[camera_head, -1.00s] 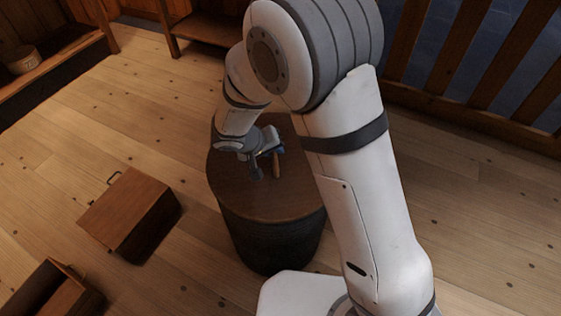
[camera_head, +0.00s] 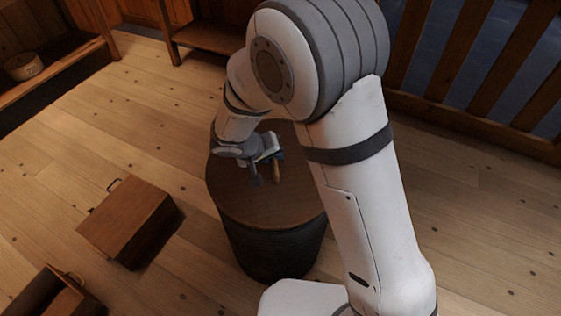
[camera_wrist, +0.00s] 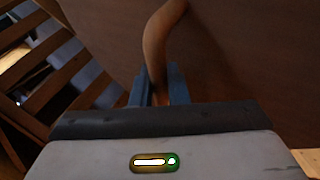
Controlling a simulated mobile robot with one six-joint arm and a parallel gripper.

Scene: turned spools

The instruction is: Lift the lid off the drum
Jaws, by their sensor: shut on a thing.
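The drum (camera_head: 272,255) is a dark round tub standing on the floor, left of my arm. Its brown wooden lid (camera_head: 250,205) lies over the top, and I see no gap between lid and drum. A curved wooden handle (camera_head: 277,173) rises from the lid. My gripper (camera_head: 265,172) is over the lid, shut on this handle. In the wrist view, the blue fingers of my gripper (camera_wrist: 158,88) are on both sides of the handle (camera_wrist: 160,40), with the lid (camera_wrist: 230,50) behind. My arm hides the lid's right side.
A wooden box (camera_head: 125,220) with a small handle stands on the floor to the left. An open wooden box (camera_head: 55,295) is at the lower left. A slatted wooden railing (camera_head: 500,80) runs along the upper right. Bare floor surrounds the drum on the left.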

